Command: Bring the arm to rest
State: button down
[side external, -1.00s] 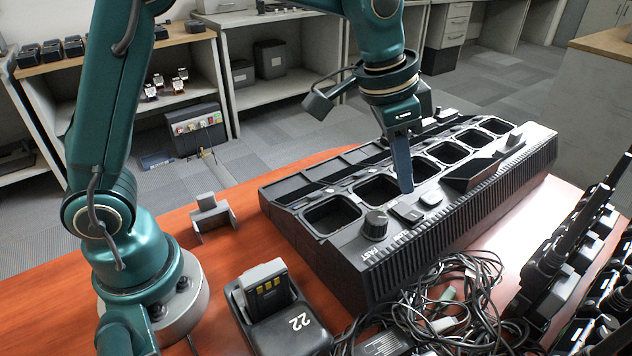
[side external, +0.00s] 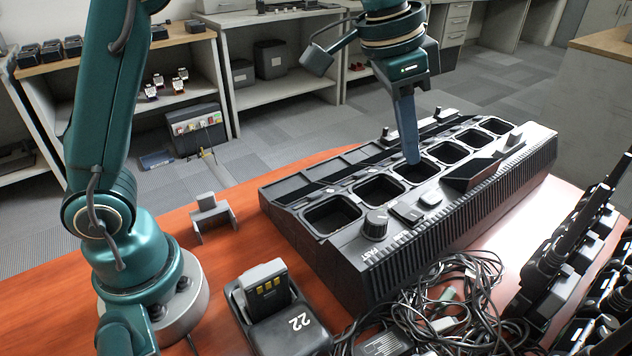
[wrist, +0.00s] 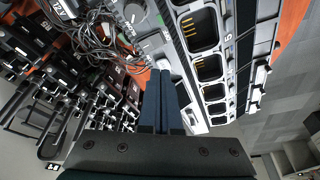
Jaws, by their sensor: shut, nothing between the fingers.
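My gripper (side external: 410,158) is shut and empty. In the side view its blue fingers point down over the middle bays of the black multi-bay charger (side external: 345,262), and I cannot tell how much gap lies under the tips. In the wrist view my gripper (wrist: 167,75) shows as two blue fingers side by side, pressed together. The charger (wrist: 215,55) runs down the right of that view, with gold contacts in its empty bays. My arm reaches in from the left and top of the side view.
A single charger marked 22 (side external: 285,325) holds a battery at the front. A grey bracket (side external: 212,215) stands left of the big charger. Tangled cables (side external: 460,300) lie in front of it. Several black radios (side external: 570,250) stand at right. Shelves (side external: 270,85) are behind.

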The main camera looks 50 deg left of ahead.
jog(key=s+a+r+t, duration=0.1)
jog(key=s+a+r, duration=0.2)
jog(key=r, duration=0.2)
jog(key=s+a+f+n+y, duration=0.1)
jog(key=s+a+f+n, duration=0.2)
jog(key=s, duration=0.4)
jog(key=s+a+f+n+t, duration=0.1)
jog(key=s+a+f+n, duration=0.2)
jog(key=s+f, duration=0.2)
jog(key=s, duration=0.2)
jog(key=shift+s+f+y, duration=0.35)
jog(key=shift+f+y, duration=0.05)
